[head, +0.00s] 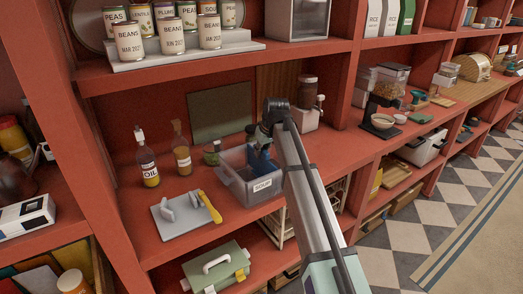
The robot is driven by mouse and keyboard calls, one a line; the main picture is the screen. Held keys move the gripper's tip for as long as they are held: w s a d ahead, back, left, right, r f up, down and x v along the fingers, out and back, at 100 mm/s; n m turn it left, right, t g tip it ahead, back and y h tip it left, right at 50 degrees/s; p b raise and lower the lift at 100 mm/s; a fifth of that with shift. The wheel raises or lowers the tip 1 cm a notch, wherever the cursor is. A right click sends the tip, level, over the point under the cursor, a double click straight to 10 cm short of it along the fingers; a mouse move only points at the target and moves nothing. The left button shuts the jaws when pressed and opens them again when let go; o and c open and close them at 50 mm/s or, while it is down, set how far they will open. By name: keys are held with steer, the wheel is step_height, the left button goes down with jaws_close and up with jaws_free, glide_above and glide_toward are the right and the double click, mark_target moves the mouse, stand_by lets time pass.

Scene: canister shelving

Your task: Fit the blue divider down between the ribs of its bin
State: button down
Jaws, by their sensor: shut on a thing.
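The clear grey bin (237,186) with a "SOUP" label stands on the red shelf, near the middle of the head view. The blue divider (262,162) shows at the bin's right part, steeply upright, with its lower part inside the bin's outline. My gripper (259,146) is above the bin's right half, pointing down, shut on the divider's upper part. The arm covers the bin's right side. The ribs are too small to make out, and I cannot tell whether the divider touches them.
An oil bottle (146,165), a second bottle (181,152) and a small green jar (212,153) stand left of and behind the bin. A grey board (180,218) with a yellow-handled tool (209,205) lies front left. A dispenser (307,105) stands behind right.

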steer(key=shift+f+b, duration=0.3)
steer(key=shift+f, duration=0.7)
steer(key=c, duration=0.9)
jaws_free()
steer(key=shift+c, duration=0.2)
steer(key=shift+r, duration=0.1)
steer(key=v, duration=1.2)
